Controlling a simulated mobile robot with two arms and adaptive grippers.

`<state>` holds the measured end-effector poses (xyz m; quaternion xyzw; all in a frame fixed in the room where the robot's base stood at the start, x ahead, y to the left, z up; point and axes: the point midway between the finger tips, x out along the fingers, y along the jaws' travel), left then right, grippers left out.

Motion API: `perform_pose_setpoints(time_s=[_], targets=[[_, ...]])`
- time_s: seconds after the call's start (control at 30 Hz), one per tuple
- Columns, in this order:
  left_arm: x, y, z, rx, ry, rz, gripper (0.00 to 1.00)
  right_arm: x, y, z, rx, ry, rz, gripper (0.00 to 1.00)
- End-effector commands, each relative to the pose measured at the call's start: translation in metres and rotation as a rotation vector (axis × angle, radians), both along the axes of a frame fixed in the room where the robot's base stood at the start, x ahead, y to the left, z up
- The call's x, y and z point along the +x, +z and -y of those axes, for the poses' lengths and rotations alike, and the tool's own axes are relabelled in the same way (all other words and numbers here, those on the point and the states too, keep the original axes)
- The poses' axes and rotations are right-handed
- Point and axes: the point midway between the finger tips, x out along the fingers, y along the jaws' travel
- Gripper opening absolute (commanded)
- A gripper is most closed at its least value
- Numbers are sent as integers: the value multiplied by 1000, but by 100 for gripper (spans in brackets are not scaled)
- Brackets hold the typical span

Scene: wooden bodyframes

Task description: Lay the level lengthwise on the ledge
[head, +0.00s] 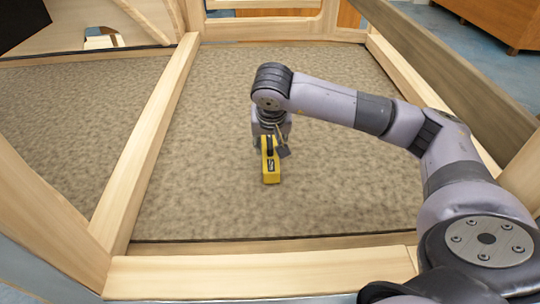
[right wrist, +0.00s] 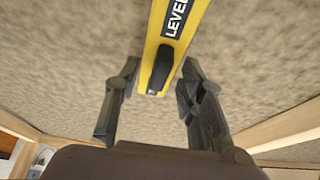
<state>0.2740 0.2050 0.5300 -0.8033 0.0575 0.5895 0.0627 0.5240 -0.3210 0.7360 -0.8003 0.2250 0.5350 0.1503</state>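The yellow level (head: 270,172) with a black label and a black middle part lies on the speckled floor panel of the wooden frame. My right gripper (head: 275,143) is directly above its far part, pointing down. In the right wrist view, the level (right wrist: 184,33) runs between the two fingertips of my right gripper (right wrist: 161,75). The fingers are apart, one on each side, with a narrow gap to the level. A flat light wooden beam (head: 240,277) along the near edge may be the ledge; I cannot tell for sure. My left gripper is out of view.
A wooden rail (head: 150,140) divides the speckled panel (head: 205,190) on the left. A raised dark beam (head: 455,75) runs along the right, near my right arm. A wooden cabinet (head: 500,20) stands beyond. The panel around the level is clear.

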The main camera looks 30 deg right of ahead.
Motion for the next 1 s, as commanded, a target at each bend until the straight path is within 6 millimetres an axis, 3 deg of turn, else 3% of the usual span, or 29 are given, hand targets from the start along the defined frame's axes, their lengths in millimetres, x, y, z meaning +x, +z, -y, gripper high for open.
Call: perform_pose_setpoints(time_s=[0.1, 0.63, 1.0], targets=[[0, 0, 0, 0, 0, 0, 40, 0, 1, 0, 0, 0, 0, 36], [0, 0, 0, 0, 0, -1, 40, 0, 1, 0, 0, 0, 0, 1], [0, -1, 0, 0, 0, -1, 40, 0, 1, 0, 0, -1, 0, 0]])
